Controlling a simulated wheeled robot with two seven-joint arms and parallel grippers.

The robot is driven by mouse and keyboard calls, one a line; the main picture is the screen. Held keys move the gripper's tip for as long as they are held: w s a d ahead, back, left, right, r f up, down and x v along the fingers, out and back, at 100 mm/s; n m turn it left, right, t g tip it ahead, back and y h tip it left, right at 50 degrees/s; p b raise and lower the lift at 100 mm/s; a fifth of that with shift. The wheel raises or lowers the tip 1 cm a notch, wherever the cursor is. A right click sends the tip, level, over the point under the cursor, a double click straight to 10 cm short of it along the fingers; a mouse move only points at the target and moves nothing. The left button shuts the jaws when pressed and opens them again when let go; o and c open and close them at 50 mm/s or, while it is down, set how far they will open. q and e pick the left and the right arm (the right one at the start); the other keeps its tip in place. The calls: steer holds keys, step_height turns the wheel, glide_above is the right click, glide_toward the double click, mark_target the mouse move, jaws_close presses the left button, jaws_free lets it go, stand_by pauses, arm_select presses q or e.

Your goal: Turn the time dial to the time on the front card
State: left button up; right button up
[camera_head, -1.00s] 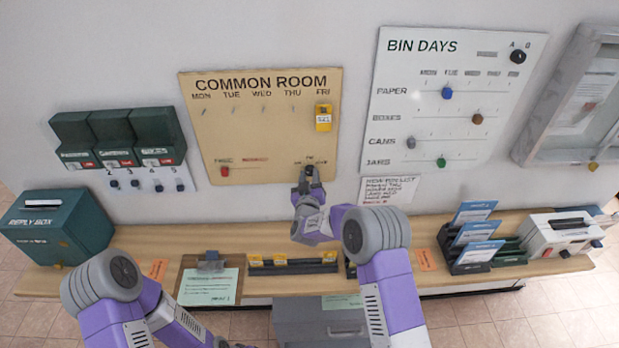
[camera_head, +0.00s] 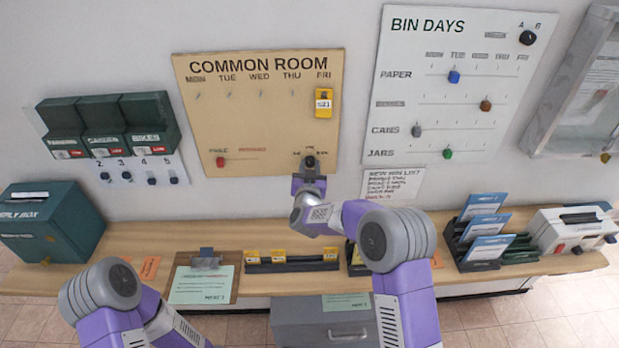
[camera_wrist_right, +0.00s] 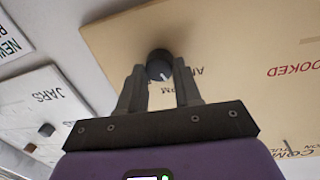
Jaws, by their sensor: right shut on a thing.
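The time dial (camera_head: 310,161) is a small black knob low on the right of the tan COMMON ROOM board (camera_head: 255,115), with small markings around it. My right gripper (camera_head: 309,176) is at the dial from below. In the right wrist view, its two fingers (camera_wrist_right: 160,80) are shut on the sides of the dial (camera_wrist_right: 158,66), whose face has a white pointer mark. A yellow card (camera_head: 323,104) hangs under FRI, and several yellow cards (camera_head: 279,256) stand in a black rack on the shelf. Their print is too small to read. My left gripper is out of view.
A wooden shelf (camera_head: 225,238) runs below the boards. It holds a clipboard (camera_head: 203,283), a green reply box (camera_head: 48,222) and blue leaflets (camera_head: 481,247). The BIN DAYS board (camera_head: 455,40) is to the right.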

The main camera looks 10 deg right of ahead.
steer(key=m+b, duration=0.2)
steer(key=shift+f+b, duration=0.2)
steer(key=shift+b, duration=0.1)
steer(key=shift+d+r+m+b, duration=0.1)
steer(key=shift+r+m+b, duration=0.05)
steer(key=shift+m+b, duration=0.85)
steer(key=o, duration=1)
steer(key=shift+o, duration=0.2)
steer(key=shift+s, duration=0.15)
steer(key=v, duration=0.7)
steer(key=shift+s+r+b, duration=0.15)
steer(key=shift+s+b, duration=0.05)
steer(key=shift+b, duration=0.15)
